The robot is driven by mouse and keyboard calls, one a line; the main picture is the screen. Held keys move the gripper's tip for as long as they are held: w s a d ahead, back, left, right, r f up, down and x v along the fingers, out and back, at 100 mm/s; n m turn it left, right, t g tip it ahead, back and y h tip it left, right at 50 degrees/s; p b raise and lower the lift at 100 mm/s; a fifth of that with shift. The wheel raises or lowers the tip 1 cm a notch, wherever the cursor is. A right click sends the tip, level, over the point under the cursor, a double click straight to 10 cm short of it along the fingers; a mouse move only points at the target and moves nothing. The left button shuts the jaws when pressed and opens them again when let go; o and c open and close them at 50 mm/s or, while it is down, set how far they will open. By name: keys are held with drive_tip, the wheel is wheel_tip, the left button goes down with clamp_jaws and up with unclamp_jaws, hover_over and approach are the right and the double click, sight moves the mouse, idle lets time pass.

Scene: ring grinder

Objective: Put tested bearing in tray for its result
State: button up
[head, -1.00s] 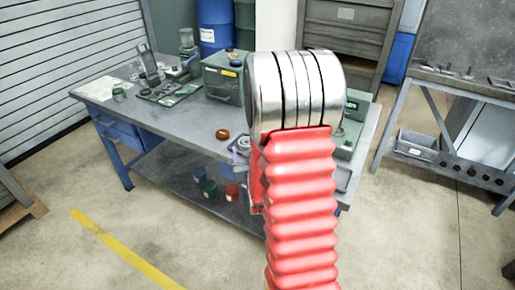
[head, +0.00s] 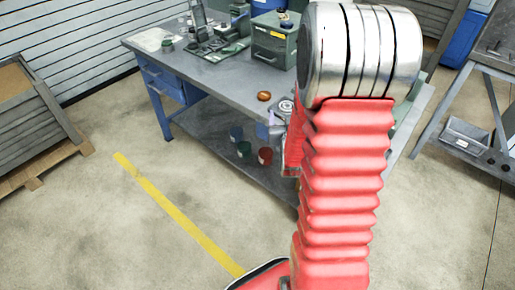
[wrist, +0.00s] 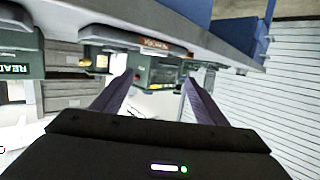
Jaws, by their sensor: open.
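In the wrist view my gripper (wrist: 156,78) shows two purple fingers apart with nothing between them, level with the bench edge. In the head view my red arm hides most of the gripper. A small orange-brown round object (head: 264,96) lies on the workbench (head: 222,84). A grey ring-like piece (head: 286,105) is near the bench's front edge, beside my arm; I cannot tell whether it is the bearing. No result tray can be made out for certain.
A green box (head: 274,40) stands on the bench, left of my arm. Blue, green and red (head: 265,155) cups sit on the lower shelf. A wooden crate (head: 30,120) stands at far left.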

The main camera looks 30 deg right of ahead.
drive_tip(key=s+a+r+n+g+y, duration=0.2)
drive_tip(key=a+r+y, duration=0.15)
drive_tip(key=a, duration=0.55)
drive_tip(key=s+a+r+n+g+y, duration=0.1)
drive_tip(key=s+a+r+y, duration=0.1)
drive_tip(key=a+r, duration=0.45)
drive_tip(key=s+a+r+n+g+y, duration=0.1)
drive_tip(key=s+a+g, duration=0.1)
drive_tip(key=s+a, duration=0.4)
drive_tip(key=s+a+r+n+g+y, duration=0.1)
drive_tip(key=s+a+r+n+g, duration=0.1)
drive_tip(key=s+a, duration=0.5)
drive_tip(key=s, duration=0.5)
drive_tip(key=shift+s+r+g, duration=0.15)
drive_tip(key=shift+s+g, duration=0.15)
drive_tip(key=shift+s, duration=0.1)
